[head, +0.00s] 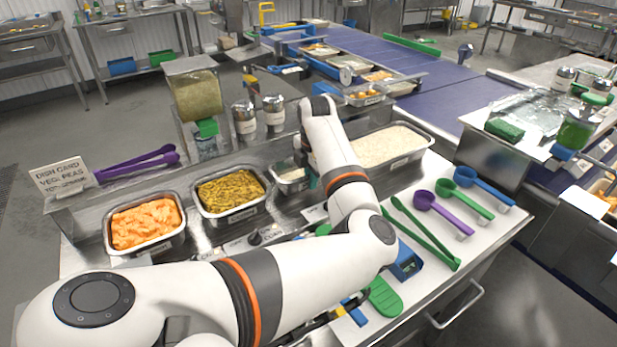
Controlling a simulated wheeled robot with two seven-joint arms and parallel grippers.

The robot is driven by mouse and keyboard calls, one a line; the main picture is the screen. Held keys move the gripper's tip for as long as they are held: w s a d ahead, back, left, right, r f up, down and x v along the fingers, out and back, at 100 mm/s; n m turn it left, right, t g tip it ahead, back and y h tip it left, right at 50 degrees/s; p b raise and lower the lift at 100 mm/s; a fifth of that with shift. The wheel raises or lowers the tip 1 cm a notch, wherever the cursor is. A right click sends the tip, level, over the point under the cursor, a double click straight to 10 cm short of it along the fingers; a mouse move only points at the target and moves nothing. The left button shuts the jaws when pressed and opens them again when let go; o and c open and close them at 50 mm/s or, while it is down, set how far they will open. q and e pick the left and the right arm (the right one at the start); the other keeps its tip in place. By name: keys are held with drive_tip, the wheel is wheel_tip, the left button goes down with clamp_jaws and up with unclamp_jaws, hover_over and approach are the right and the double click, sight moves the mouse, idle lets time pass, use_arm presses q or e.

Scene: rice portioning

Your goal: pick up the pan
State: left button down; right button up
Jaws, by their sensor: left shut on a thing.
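My left arm reaches across the counter, and its forearm hides most of my left gripper (312,180). The gripper is low behind the forearm, at the right side of a small metal pan (291,186) with pale contents. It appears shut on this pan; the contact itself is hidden. To the left are a pan of orange food (146,224) and a pan of yellow-green vegetables (230,195). A large pan of white rice (395,145) is behind the forearm to the right. My right gripper is not in view.
Purple (443,212), green (465,198) and blue (484,185) scoops lie on the white board at right. Green tongs (421,234) lie nearer the forearm. Two shakers (244,117) and a clear dispenser (194,95) stand behind the pans. A sign (61,178) stands at left.

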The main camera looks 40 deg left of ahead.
use_arm(q)
wheel_tip(320, 180, up, 28)
idle(0.5)
